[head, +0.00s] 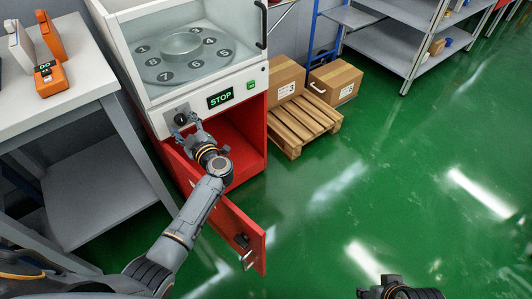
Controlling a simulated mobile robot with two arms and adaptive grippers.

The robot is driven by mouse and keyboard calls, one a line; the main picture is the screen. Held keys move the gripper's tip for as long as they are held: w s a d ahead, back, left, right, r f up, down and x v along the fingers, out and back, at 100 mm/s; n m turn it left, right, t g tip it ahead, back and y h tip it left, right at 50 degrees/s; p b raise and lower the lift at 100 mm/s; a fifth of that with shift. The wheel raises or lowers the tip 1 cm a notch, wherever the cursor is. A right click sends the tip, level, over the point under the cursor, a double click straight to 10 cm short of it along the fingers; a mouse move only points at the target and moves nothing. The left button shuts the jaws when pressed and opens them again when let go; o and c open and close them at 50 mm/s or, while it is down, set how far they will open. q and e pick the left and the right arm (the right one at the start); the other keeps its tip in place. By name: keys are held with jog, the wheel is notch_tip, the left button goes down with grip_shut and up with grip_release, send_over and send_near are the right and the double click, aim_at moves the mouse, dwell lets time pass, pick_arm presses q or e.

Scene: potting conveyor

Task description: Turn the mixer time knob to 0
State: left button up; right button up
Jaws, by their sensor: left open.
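The mixer (240,93) is a white cabinet with a red base and a clear-sided chamber on top. Its time knob (181,110) is on the left of the white front panel, mostly hidden by my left gripper; its setting cannot be read. My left gripper (182,122) is open with its fingers at the knob; whether they touch it cannot be told. A display (220,99) to the right of the knob reads STOP in green. My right gripper (393,291) is partly in view at the bottom edge, far from the mixer, its jaws unclear.
The red lower door (250,232) hangs open below my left arm. A table (83,85) with orange devices (49,78) stands at left. Cartons (335,81) and a wooden pallet (302,125) are right of the mixer. Grey shelves (390,55) stand behind. The green floor is clear at right.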

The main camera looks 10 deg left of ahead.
pick_arm(q)
jog(key=shift+s+d+m, duration=0.1)
jog(key=shift+d+m, duration=0.05)
jog(key=shift+m, duration=0.35)
jog(key=p+v, duration=0.3)
jog(key=v, duration=1.1)
jog(key=w+d+r+m+t+h, duration=0.3)
jog(key=d+r+m+t+h, duration=0.4)
jog(key=t+h, duration=0.1)
jog(key=s+d+m+g+h, duration=0.3)
jog(key=s+d+m+h, duration=0.1)
jog(key=d+m+h, duration=0.5)
jog(key=shift+s+d+f+h+b, duration=0.2)
jog(key=shift+d+f+h+b, duration=0.2)
jog(key=shift+h, duration=0.9)
